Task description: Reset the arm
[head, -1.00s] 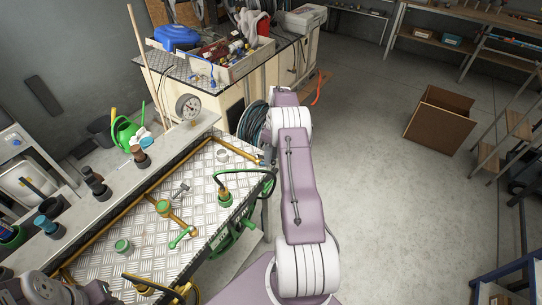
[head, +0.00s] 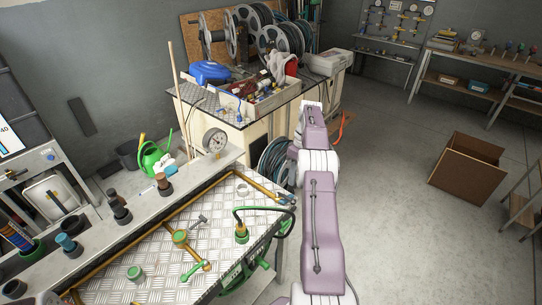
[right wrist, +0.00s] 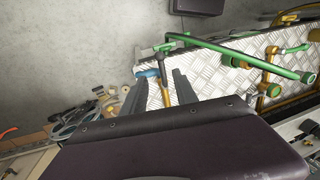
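My right arm (head: 322,230) reaches up from the bottom of the head view, along the right end of the tread-plate panel (head: 150,255). Its gripper fingers are not clear there, behind the arm links. In the right wrist view the two dark fingers of my right gripper (right wrist: 160,75) are spread apart. A yellow pipe end and a small blue part (right wrist: 148,73) of the panel show between and beyond them. I see no grip on anything. My left arm and gripper are not in view.
A bench with hose reels (head: 280,40), a blue case (head: 208,72) and a parts crate stands behind. Bottles and a green watering can (head: 153,158) are at left. A cardboard box (head: 468,165) lies on the floor at right, with open floor between.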

